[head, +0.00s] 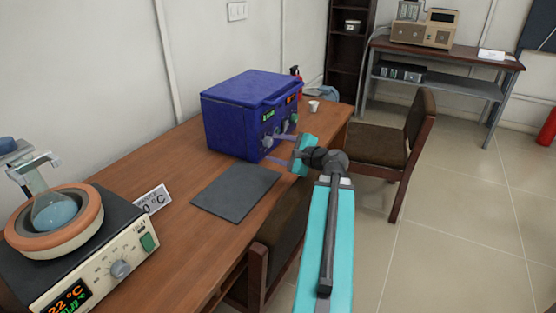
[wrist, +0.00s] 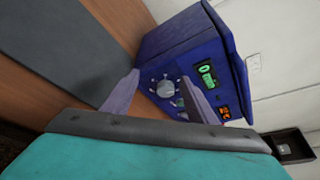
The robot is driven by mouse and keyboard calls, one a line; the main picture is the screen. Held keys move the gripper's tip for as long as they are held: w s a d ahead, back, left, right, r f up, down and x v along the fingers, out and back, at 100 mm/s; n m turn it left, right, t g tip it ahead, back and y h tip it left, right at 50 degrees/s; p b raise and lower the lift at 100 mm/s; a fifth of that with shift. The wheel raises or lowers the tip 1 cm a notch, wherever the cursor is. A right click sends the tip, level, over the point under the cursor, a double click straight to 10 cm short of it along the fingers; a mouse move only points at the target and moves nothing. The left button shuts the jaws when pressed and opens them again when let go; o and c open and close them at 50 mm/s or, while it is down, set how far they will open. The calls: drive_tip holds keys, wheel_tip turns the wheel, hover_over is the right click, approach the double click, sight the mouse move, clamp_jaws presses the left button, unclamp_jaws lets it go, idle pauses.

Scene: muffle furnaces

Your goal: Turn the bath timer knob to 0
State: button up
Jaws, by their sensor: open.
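The blue box (head: 240,122) stands on the wooden desk with its control panel facing my gripper. In the wrist view its panel has a light grey round knob (wrist: 167,88) with marks around it. A green lit display (wrist: 206,73) and an orange lit display (wrist: 224,112) are also on the panel. A small greenish part (wrist: 180,102) is partly hidden by a finger. My gripper (wrist: 161,79) is open, with its two fingers on either side of the grey knob in the picture. In the head view my gripper (head: 276,147) is in front of the panel. Contact cannot be told.
On the desk (head: 185,160) are a dark mat (head: 236,190), a heater (head: 118,262) with a flask, a small sign (head: 152,200) and a white cup (head: 313,106). A chair (head: 395,150) stands right of my arm, and another chair (head: 262,262) is at the desk's front.

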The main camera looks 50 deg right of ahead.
drive_tip(key=shift+s+a+b, duration=1.35)
drive_tip(key=shift+s+b, duration=0.25)
drive_tip(key=shift+b, duration=6.05)
drive_tip(key=shift+s+a+r+b, duration=0.2)
drive_tip(key=shift+s+a+b, duration=0.1)
drive_tip(key=shift+b, duration=0.65)
drive_tip(key=shift+d+r, duration=0.15)
drive_tip(key=w+d+r+m+g+p, duration=0.1)
drive_tip(key=d+m+g+p, duration=0.1)
drive_tip(key=p, duration=0.7)
drive_tip(key=d+r+m+g+p, duration=0.2)
drive_tip(key=d+p, duration=0.3)
drive_tip(key=p, duration=0.4)
drive_tip(key=w+d+r+m+g+y+p, duration=0.1)
drive_tip(key=d+p, duration=0.3)
drive_tip(key=p, duration=0.5)
drive_tip(key=shift+w+r+m+g, duration=0.35)
drive_tip(key=shift+r+m+g, duration=0.05)
drive_tip(key=shift+g, duration=0.1)
